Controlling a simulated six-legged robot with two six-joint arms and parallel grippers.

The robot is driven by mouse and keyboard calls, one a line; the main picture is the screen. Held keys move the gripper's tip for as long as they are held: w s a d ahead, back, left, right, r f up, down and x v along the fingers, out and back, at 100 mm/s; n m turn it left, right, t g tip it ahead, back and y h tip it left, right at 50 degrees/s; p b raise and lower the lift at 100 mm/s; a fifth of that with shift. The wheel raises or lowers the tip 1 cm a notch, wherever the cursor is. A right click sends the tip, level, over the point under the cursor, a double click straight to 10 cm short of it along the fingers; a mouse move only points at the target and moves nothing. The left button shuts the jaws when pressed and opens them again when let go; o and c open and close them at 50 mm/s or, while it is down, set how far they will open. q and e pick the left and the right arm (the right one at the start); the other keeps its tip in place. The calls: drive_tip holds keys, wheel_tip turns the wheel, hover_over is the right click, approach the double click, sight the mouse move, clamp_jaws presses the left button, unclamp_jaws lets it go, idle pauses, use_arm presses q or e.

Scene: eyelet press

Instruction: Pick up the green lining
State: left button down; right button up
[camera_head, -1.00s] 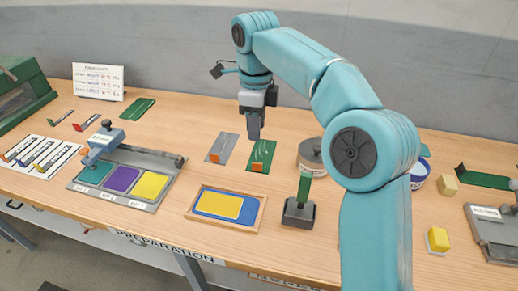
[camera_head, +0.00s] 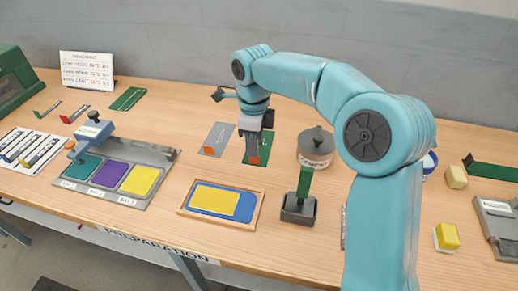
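A flat green piece (camera_head: 266,144) with an orange tab at its front end lies on the table near the middle; it looks like the green lining. My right gripper (camera_head: 252,157) points straight down over it. Its fingertips are low at the orange tab and cover part of the piece. I cannot tell whether the fingers are apart or closed on the tab. A grey piece (camera_head: 218,138) of the same kind lies just to the left. My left gripper is out of view.
A round grey lidded pot (camera_head: 316,148) and a dark stand (camera_head: 299,210) with an upright green piece are close on the right. A wooden tray (camera_head: 182,210) with yellow and blue sheets is in front. A tray with coloured bays (camera_head: 162,155) stands left.

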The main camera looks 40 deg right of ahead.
sight(264, 149)
drive_tip(key=f, duration=0.3)
drive_tip(key=d+f, duration=0.1)
drive_tip(key=f, duration=0.1)
drive_tip(key=shift+s+f, duration=0.2)
drive_tip(key=shift+w+f, duration=0.1)
drive_tip(key=shift+a, duration=0.1)
clamp_jaws()
